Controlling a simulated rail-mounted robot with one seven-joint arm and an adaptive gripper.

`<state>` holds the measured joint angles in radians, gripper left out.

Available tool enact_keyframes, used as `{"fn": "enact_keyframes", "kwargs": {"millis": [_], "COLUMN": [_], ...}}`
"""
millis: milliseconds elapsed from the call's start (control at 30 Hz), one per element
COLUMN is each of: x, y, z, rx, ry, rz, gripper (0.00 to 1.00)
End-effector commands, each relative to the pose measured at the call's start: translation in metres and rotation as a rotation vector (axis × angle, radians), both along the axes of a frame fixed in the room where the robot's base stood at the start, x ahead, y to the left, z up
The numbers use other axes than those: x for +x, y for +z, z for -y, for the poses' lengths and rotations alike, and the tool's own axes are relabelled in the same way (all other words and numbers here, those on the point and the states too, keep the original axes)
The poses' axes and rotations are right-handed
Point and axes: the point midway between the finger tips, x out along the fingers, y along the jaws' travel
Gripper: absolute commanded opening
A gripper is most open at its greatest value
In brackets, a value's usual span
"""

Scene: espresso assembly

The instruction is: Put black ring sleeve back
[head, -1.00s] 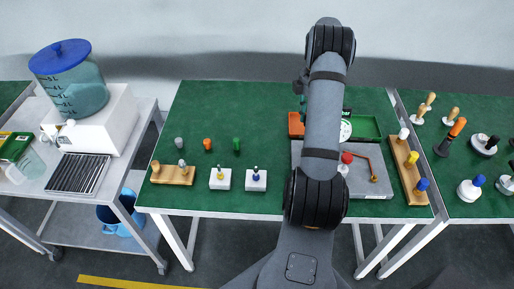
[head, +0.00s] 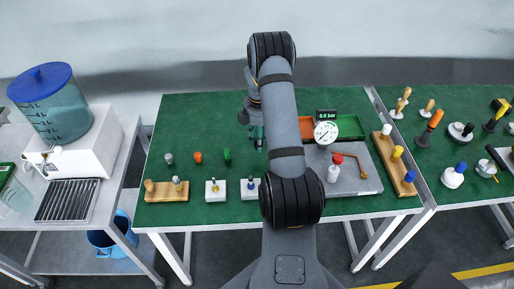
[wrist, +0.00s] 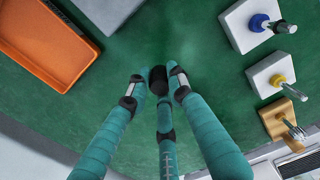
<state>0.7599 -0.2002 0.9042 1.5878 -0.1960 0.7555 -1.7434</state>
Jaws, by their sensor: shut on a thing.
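My gripper (wrist: 158,84) has three teal fingers with black tips. It is shut on a small black piece (wrist: 159,76), which looks like the black ring sleeve; its ring shape is hard to make out. In the head view my gripper (head: 257,132) hangs over the green table top, left of my arm and of the grey plate. The held piece cannot be made out there. Two white blocks with pins stand on the table: one with a yellow collar (head: 217,190) and one with a blue collar (head: 250,189). They are at the upper right in the wrist view, apart from my gripper.
A wooden rack (head: 152,195) and grey, orange (head: 198,157) and green (head: 227,155) handles stand at the left. A gauge (head: 326,132) and another wooden rack (head: 398,180) are at the right.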

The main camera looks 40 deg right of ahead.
Motion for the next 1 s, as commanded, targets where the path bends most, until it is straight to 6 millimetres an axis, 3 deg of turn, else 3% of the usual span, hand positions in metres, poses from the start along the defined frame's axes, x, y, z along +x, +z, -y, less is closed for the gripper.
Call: {"fn": "enact_keyframes", "kwargs": {"millis": [133, 400, 800, 833, 1000], "x": [0.004, 0.003, 0.004, 0.004, 0.004], "y": [-0.007, -0.04, -0.048, -0.048, -0.047], "z": [-0.005, -0.005, -0.004, -0.004, -0.004], "rx": [0.001, 0.001, -0.001, -0.001, -0.001], "ry": [0.001, 0.0, 0.001, 0.001, 0.001], "rz": [-0.001, -0.001, 0.001, 0.001, 0.001], "gripper": [0.0, 0.0, 0.0, 0.21, 0.31]}}
